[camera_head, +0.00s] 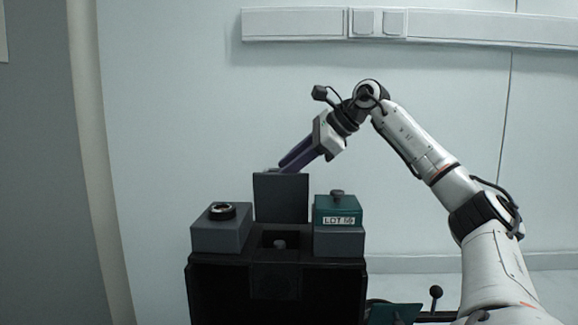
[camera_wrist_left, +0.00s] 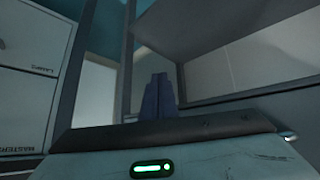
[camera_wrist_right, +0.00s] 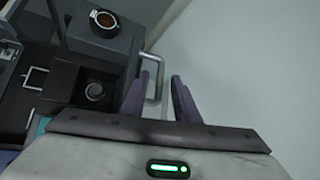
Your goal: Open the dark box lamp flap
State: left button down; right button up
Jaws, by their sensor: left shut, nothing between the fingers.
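The dark box (camera_head: 276,285) has its flap (camera_head: 281,197) standing upright behind a recessed opening. A small round part (camera_head: 280,243) sits in the opening; it also shows in the right wrist view (camera_wrist_right: 94,91). My right gripper (camera_head: 277,168) is at the flap's top edge, partly hidden behind it. In the right wrist view my right gripper's fingers (camera_wrist_right: 160,78) are apart, with the flap's grey bar handle (camera_wrist_right: 155,86) between them. Whether either finger touches the handle I cannot tell. My left gripper (camera_wrist_left: 158,80) is shut and empty, seen only in its own wrist view.
A grey block with a dark ring (camera_head: 222,211) stands left of the opening. A teal box labelled LOT (camera_head: 338,209) stands right. Behind is a bare wall with a trunking rail (camera_head: 295,24). Cabinets (camera_wrist_left: 25,70) and a shelf are near my left gripper.

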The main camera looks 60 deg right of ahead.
jog(key=v, duration=1)
jog(key=shift+r, duration=0.15)
jog(key=shift+s, duration=0.1)
